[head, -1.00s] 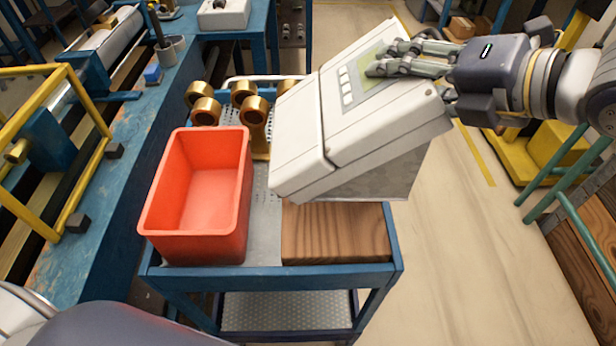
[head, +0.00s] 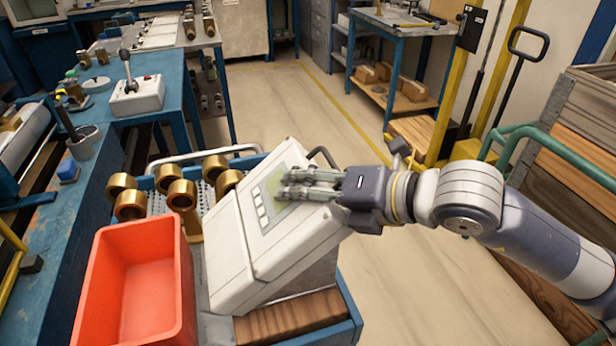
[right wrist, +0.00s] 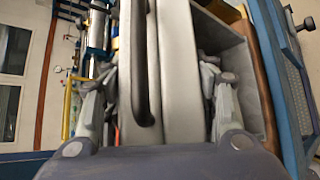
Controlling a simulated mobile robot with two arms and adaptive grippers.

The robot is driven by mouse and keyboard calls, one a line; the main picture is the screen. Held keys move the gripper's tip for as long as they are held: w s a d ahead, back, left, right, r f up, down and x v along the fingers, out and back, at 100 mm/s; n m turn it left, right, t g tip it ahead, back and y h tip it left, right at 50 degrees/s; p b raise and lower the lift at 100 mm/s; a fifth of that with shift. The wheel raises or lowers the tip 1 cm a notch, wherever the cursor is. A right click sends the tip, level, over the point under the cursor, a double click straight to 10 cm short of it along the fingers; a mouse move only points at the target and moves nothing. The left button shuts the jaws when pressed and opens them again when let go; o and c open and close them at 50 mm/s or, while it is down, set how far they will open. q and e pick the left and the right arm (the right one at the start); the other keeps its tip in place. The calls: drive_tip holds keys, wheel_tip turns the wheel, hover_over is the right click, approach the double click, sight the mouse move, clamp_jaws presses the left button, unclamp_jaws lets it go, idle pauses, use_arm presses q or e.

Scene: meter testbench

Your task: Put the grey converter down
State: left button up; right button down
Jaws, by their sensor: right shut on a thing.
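The grey converter (head: 262,245), a pale box with a display and several buttons, is held tilted over the wooden block (head: 292,318) on the blue cart. My right gripper (head: 284,183) is shut on its upper part, with the fingers over the display side. In the right wrist view the converter (right wrist: 178,70) stands between the two fingers. Whether its lower edge touches the block or cart is hidden. My left gripper is not in view.
An orange bin (head: 140,285) stands on the cart left of the converter. Several brass fittings (head: 182,193) stand behind it. A blue workbench (head: 70,225) is at left. Floor (head: 420,265) is clear to the right, before green rails (head: 530,130).

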drive_tip(key=shift+f, duration=0.1)
idle(0.3)
drive_tip(key=c, duration=1)
unclamp_jaws()
drive_tip(key=shift+f, duration=0.35)
drive_tip(key=o, duration=0.4)
drive_tip(key=shift+s, duration=0.1)
